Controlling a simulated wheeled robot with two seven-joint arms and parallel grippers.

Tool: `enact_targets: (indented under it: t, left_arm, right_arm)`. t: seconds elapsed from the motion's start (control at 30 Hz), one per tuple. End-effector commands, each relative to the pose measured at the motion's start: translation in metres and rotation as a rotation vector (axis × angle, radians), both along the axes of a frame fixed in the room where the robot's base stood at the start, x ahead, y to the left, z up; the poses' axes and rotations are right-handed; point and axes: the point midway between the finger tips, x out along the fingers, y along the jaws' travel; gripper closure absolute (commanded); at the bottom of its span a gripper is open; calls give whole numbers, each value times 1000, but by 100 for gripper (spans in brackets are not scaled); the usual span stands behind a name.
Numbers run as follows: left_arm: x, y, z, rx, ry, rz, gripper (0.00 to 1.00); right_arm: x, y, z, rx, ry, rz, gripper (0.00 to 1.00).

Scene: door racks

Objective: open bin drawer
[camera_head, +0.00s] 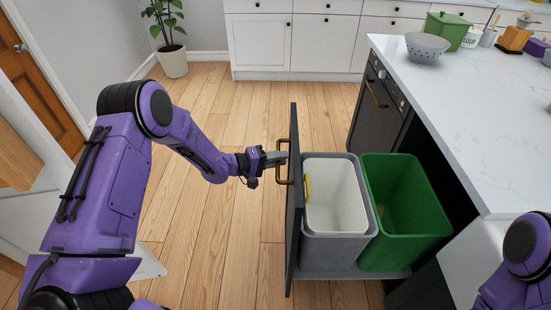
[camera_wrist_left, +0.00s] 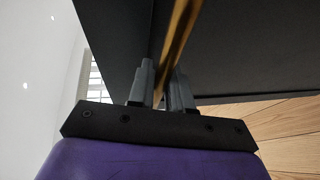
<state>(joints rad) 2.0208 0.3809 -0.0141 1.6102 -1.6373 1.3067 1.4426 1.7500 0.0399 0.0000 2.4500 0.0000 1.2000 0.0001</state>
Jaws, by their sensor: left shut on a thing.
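The bin drawer has a dark front panel (camera_head: 293,200) and stands pulled out from the island. Behind its front sit a grey bin (camera_head: 340,248) with a white liner and a green bin (camera_head: 405,210). My left gripper (camera_head: 280,158) is at the brass handle (camera_head: 283,179) on the outer face of the front. In the left wrist view its grey fingers (camera_wrist_left: 163,88) are on either side of the brass bar (camera_wrist_left: 180,40), shut on it. My right arm shows only in part at the lower right; its gripper is out of view.
The island's white marble top (camera_head: 475,120) is to the right, with a grey colander (camera_head: 426,47) and a green pot (camera_head: 447,30). A dark oven front (camera_head: 376,105) is beyond the drawer. The wooden floor (camera_head: 215,240) left of the drawer is clear. A potted plant (camera_head: 172,60) stands at the back.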

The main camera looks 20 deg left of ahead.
Motion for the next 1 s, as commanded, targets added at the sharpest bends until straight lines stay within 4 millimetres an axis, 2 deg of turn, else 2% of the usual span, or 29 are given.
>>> enact_targets:
  t: [0.4,0.43,0.5,0.83,1.0]
  left_arm:
    - [-3,-1,-3,4,7,-9,100]
    - [-3,-1,-3,4,7,-9,78]
    - [-3,-1,-3,3,7,-8,60]
    - [-4,3,-1,2,3,-5,60]
    - [-26,26,5,1,3,-3,60]
  right_arm:
    - [0,0,0,0,0,0,57]
    - [0,0,0,0,0,0,57]
    - [0,0,0,0,0,0,57]
    - [0,0,-1,0,0,0,57]
    - [0,0,-5,0,0,0,57]
